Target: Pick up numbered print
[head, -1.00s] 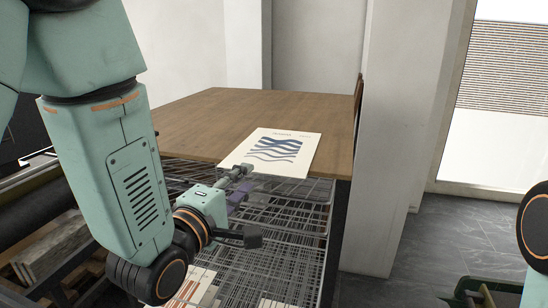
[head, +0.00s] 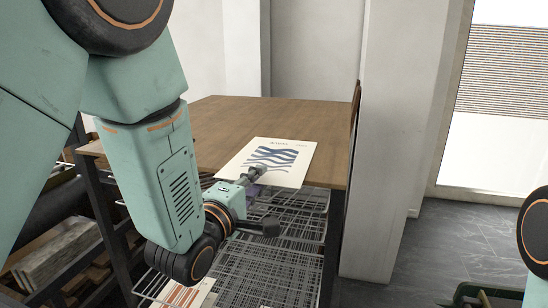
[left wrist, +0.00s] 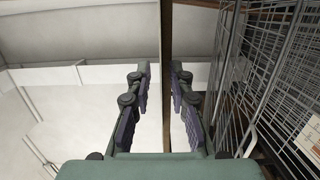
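The print (head: 272,158), a cream sheet with wavy blue bands, lies flat on the wooden table (head: 235,118) at its near edge. Its near end appears to reach slightly past that edge. My left gripper (head: 258,172) is at the print's near edge and overlaps it in the head view. In the left wrist view its two fingers (left wrist: 161,75) are apart, with the thin brown edge of the tabletop (left wrist: 166,40) seen end-on between them. I cannot make out the print there, nor whether the fingers touch it. My right gripper is out of view.
A wire drying rack (head: 285,235) stands below and in front of the table, with an orange-striped sheet (head: 190,293) low in it. A white pillar (head: 395,140) rises right of the table. Grey floor (head: 440,240) is open beyond it.

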